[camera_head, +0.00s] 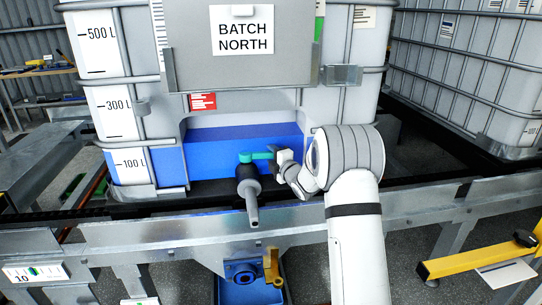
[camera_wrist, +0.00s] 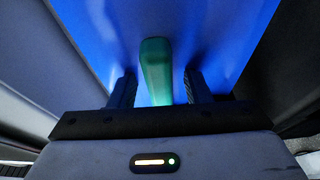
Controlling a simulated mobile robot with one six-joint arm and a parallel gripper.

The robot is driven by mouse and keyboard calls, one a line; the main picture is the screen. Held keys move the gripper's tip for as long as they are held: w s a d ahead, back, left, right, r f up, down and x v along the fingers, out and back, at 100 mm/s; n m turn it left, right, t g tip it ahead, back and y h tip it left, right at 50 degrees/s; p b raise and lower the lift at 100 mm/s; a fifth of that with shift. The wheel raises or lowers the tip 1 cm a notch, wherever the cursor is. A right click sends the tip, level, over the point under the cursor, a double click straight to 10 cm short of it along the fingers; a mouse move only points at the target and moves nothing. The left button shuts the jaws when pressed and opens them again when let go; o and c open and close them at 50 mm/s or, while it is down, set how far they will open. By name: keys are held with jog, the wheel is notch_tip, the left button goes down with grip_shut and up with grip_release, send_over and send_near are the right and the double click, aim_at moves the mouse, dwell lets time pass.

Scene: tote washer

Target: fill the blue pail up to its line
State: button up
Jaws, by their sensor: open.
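A tap (camera_head: 249,190) with a dark body and grey spout pointing down sits at the front of the tank labelled BATCH NORTH (camera_head: 243,42). Its teal handle (camera_head: 257,156) lies sideways, pointing right toward my gripper (camera_head: 283,160). In the wrist view, the green handle (camera_wrist: 157,72) stands between the two dark fingers of my gripper (camera_wrist: 161,88). The fingers are open, with gaps on both sides. A blue item (camera_head: 250,293) shows low under the frame, below the spout; I cannot tell if it is the pail, and no fill line shows.
Blue liquid (camera_head: 220,150) stands a little above the tank's 100 L mark. A metal rail (camera_head: 130,232) runs across the front. A lower fitting has a yellow lever (camera_head: 271,264). A yellow bar (camera_head: 470,260) juts in at the right. Another tank (camera_head: 470,75) stands behind right.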

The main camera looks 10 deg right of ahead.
grip_shut()
dwell(0.3)
